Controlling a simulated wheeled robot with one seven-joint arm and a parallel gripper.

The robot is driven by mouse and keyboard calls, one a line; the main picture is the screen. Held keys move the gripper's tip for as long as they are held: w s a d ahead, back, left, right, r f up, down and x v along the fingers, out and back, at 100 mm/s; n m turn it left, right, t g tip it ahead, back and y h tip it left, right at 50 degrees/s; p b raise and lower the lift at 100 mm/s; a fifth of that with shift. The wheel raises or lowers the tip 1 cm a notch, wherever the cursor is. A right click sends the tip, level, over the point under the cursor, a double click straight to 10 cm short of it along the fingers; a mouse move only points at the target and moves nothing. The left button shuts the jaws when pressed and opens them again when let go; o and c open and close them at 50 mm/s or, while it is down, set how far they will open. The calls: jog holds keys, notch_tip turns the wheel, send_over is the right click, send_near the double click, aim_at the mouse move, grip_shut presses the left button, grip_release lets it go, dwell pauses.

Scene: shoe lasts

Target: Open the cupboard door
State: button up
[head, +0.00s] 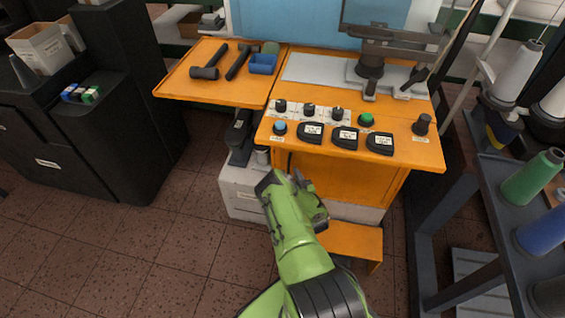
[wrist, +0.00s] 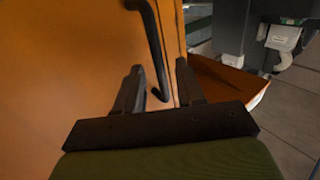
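The cupboard door (wrist: 80,60) is a flat orange panel filling the left of the wrist view. In the head view the cupboard's orange front (head: 348,183) is below the control panel, partly hidden by my arm. A dark bar handle (wrist: 152,40) runs down the door near its right edge and bends at its lower end. My gripper (wrist: 159,67) is open, with one finger on each side of the handle's lower part; I cannot tell whether either touches it. In the head view my gripper (head: 283,180) is at the cupboard's left front, fingers mostly hidden. The door looks closed.
The control panel (head: 435,153) with knobs overhangs the cupboard. A rack with thread spools (head: 533,176) stands right. An orange step (head: 352,238) is low in front. Tiled floor is clear at left.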

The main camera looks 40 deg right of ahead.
jog(key=shift+w+d, duration=0.1)
jog(key=shift+w, duration=0.05)
jog(key=shift+r, duration=0.1)
grip_shut()
dwell(0.3)
